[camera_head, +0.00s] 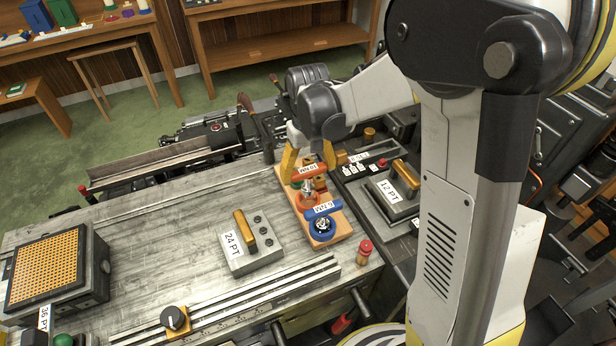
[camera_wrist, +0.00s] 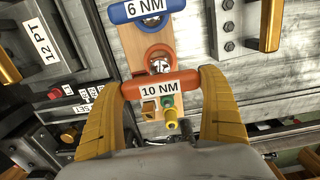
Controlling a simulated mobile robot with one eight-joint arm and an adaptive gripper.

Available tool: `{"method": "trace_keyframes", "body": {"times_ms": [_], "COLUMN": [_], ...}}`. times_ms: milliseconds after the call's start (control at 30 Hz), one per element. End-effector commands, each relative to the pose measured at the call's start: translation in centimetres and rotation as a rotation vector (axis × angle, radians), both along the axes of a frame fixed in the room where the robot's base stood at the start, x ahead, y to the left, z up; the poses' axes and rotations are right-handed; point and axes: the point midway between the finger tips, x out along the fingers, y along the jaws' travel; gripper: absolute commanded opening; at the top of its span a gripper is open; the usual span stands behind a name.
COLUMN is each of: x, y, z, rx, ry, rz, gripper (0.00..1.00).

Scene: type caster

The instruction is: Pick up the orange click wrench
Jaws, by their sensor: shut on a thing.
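The orange click wrench has an orange bar handle (camera_head: 312,171) with a white label; it reads 10 NM in the wrist view (camera_wrist: 133,90). My gripper (camera_head: 308,160) has its yellow fingers at the two ends of this handle. In the wrist view the gripper (camera_wrist: 162,82) is shut on the handle, one finger on each side. The wrench is over the wooden rack (camera_head: 343,234); whether it touches the rack cannot be told. An orange ring (camera_wrist: 158,53) shows close beside the handle.
A blue wrench (camera_head: 323,236), labelled 6 NM (camera_wrist: 147,8), stands beside it on the rack. A grey 24 PT block (camera_head: 240,262) lies left and a 12 PT block (camera_head: 391,204) right. A red-topped peg (camera_head: 364,249) stands in front. The bench's middle left is clear.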

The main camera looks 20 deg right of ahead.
Motion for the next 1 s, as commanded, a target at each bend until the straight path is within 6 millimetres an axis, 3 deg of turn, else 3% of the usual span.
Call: {"method": "trace_keyframes", "body": {"times_ms": [300,500,700,1000], "x": [-3.5,-5.1,-5.8,-5.9], "y": [-5.9,-8.5,-9.8,-10.0], "z": [4.1,5.9,6.7,6.8], "rx": [0.0,0.0,0.0,0.0], "ry": [0.0,0.0,0.0,0.0], "rz": [-0.005,-0.003,-0.001,0.0], "gripper": [0.53,0.53,0.53,0.53]}}
